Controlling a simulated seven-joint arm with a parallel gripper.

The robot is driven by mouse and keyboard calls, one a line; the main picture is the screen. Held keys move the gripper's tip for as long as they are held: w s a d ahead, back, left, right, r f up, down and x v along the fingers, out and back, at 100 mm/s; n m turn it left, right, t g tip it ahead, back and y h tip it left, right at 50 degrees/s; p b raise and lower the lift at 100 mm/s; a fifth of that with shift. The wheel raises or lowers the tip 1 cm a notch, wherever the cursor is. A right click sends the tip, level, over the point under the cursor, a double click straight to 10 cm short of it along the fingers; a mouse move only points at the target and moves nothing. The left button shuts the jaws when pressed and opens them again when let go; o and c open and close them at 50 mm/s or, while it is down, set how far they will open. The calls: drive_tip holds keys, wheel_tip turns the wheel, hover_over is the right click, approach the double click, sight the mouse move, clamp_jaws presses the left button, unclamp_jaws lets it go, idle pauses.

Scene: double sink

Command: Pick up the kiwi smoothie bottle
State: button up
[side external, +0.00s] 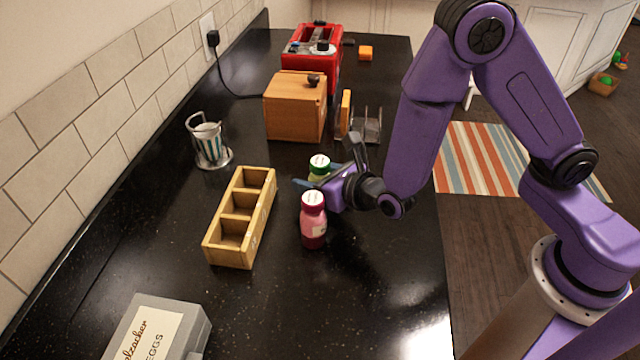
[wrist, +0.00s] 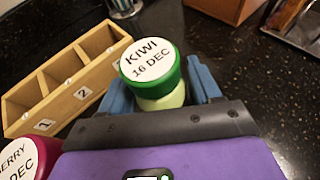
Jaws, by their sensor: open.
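The kiwi smoothie bottle (side external: 319,166) is pale green with a green cap and stands upright on the dark counter, partly hidden by my gripper in the side view. In the wrist view its white cap label (wrist: 149,62) reads "KIWI 16 DEC". My gripper (side external: 318,180) is low over the counter, with its blue fingers open. In the wrist view one finger of my gripper (wrist: 158,88) is on each side of the bottle. I cannot tell whether either finger touches it.
A pink berry bottle (side external: 313,222) stands close in front of my gripper. A wooden three-slot box (side external: 240,218) is to the left. A glass in a metal holder (side external: 208,142), wooden bread box (side external: 294,105), toast rack (side external: 367,128), red toaster (side external: 315,55) and egg carton (side external: 160,330) stand around.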

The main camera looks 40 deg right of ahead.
drive_tip(key=shift+w+f, duration=0.1)
drive_tip(key=shift+w, duration=0.15)
drive_tip(key=c, duration=0.9)
drive_tip(key=shift+o, duration=0.2)
wheel_tip(320, 180, up, 2)
drive_tip(key=s+r, duration=0.1)
drive_tip(key=r, duration=0.1)
drive_tip(key=s+d+r, duration=0.1)
drive_tip(key=s+r, duration=0.2)
drive_tip(key=r, duration=0.1)
drive_tip(key=shift+s+d+r, duration=0.15)
drive_tip(key=shift+d+r, duration=0.2)
drive_tip(key=shift+s+d+r, duration=0.65)
drive_tip(key=shift+s+r, duration=0.05)
drive_tip(key=shift+s, duration=0.7)
drive_tip(key=shift+s+d+r, duration=0.7)
drive_tip(key=shift+s+r, duration=0.05)
drive_tip(key=shift+s, duration=0.7)
drive_tip(key=shift+s+d+r, duration=0.65)
drive_tip(key=shift+s+r, duration=0.05)
drive_tip(key=shift+s, duration=0.7)
